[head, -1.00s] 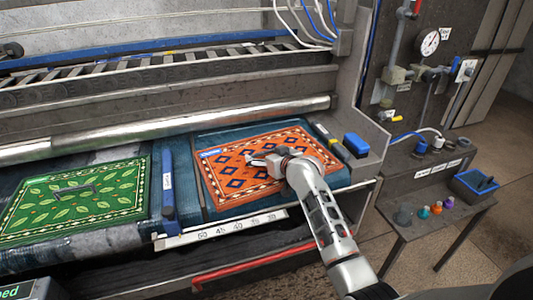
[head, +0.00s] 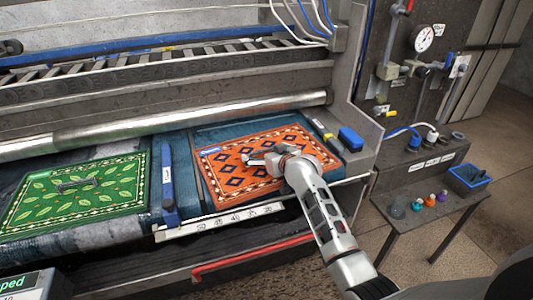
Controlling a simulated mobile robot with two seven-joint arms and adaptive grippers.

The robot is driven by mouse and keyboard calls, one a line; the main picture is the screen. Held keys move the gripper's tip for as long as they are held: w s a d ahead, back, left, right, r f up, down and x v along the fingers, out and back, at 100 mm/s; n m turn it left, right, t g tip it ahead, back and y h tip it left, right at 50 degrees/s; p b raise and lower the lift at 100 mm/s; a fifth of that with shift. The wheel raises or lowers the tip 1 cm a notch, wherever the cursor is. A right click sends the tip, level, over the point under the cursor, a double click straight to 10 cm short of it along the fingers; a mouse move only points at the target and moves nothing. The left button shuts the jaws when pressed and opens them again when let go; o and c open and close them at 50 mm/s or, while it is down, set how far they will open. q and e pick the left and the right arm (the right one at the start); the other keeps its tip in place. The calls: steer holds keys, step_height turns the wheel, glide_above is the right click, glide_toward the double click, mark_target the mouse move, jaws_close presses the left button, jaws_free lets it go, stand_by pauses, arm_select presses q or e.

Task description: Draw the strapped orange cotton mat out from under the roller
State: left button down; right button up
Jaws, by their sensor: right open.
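The orange mat (head: 232,182) has dark diamonds and a patterned border. It lies flat on the dark blue bed in front of the silver roller (head: 190,122); a small blue and white label is at its back left corner. My right gripper (head: 256,160) is open at the middle of the mat, low over it or touching it; I cannot tell which. Its fingers point left. The gripper hides part of the mat, and I cannot make out the strap there. My left gripper is not in view.
A green leaf-patterned mat (head: 110,199) with a dark strap lies to the left, past a blue divider (head: 168,180). A blue block (head: 351,139) sits right of the orange mat. A numbered scale (head: 220,221) and a red bar (head: 250,256) run along the front.

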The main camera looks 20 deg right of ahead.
steer(key=v, duration=1.2)
steer(key=shift+f, duration=0.1)
steer(key=shift+s, duration=0.1)
